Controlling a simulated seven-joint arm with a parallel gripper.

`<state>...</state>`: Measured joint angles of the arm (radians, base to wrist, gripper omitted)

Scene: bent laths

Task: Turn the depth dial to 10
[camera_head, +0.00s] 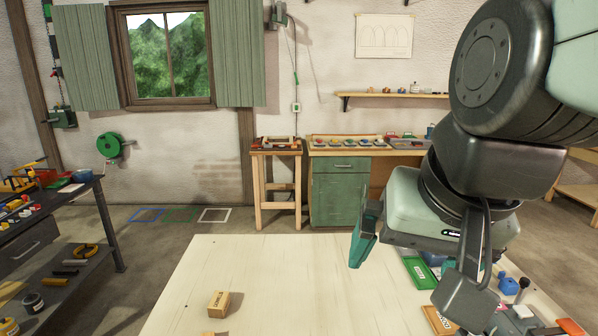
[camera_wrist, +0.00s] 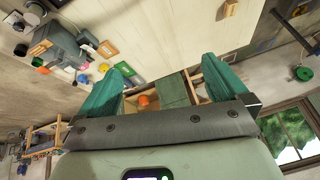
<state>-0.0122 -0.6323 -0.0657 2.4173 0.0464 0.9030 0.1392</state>
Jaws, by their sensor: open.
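I cannot pick out the depth dial in either view. My gripper (camera_head: 366,232) hangs over the right part of the pale tabletop (camera_head: 275,270) in the head view, and one teal finger shows clearly. In the wrist view both teal fingers of my gripper (camera_wrist: 166,64) are spread wide with nothing held between them. A grey machine (camera_wrist: 56,45) stands among small items at the upper left of the wrist view, away from the fingers. Any dial on it is too small to tell.
A small wooden block (camera_head: 219,302) lies near the tabletop's front. A green tray (camera_head: 419,272) and several small items crowd its right side, partly behind my arm. A dark shelf (camera_head: 60,235) stands left, a green cabinet (camera_head: 339,190) behind. The tabletop's middle is clear.

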